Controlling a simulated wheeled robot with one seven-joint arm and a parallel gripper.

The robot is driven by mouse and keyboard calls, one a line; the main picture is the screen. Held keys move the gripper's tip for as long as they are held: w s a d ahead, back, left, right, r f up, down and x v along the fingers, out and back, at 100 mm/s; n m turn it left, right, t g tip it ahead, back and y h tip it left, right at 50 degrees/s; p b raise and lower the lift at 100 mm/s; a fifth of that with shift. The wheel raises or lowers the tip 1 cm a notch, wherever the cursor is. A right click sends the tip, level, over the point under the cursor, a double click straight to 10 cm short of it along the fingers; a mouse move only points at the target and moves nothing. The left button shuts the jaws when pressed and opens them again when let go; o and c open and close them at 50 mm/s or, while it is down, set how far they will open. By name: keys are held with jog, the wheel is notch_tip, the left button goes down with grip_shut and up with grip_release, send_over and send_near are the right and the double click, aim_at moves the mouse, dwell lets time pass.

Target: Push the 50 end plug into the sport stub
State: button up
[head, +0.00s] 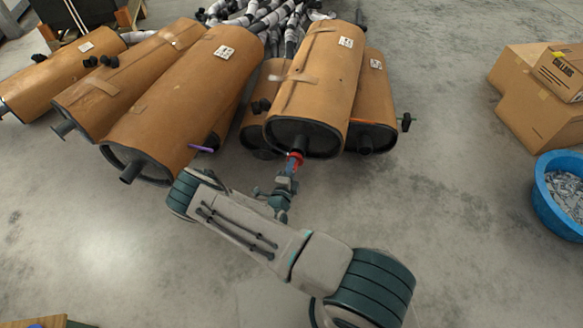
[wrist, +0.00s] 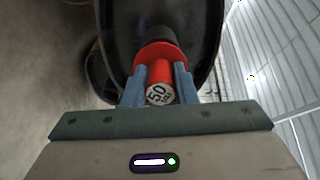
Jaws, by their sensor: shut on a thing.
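The 50 end plug (wrist: 160,70) is red with a wide flange and a white "50" label on its near end. My gripper (wrist: 161,82) is shut on it, one blue-grey finger on each side. In the head view the red plug (head: 296,158) is at the lower end of a cardboard-wrapped muffler (head: 320,85). The flange faces the muffler's black end face (wrist: 200,40). The stub there is hidden behind the plug, and I cannot tell whether the plug is inside it or only against it.
Several wrapped mufflers lie to the left, the nearest with an open stub (head: 130,173). Another muffler (head: 376,105) lies close on the right. Cardboard boxes (head: 535,100) and a blue tub (head: 548,205) stand at far right. The floor between is clear.

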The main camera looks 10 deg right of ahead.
jog(key=shift+x, duration=1.45)
jog(key=o, duration=1.1)
jog(key=shift+c, duration=0.2)
jog(key=p+v, duration=0.3)
jog(key=v, duration=1)
jog(key=shift+s+a, duration=0.2)
jog(key=shift+s, duration=0.15)
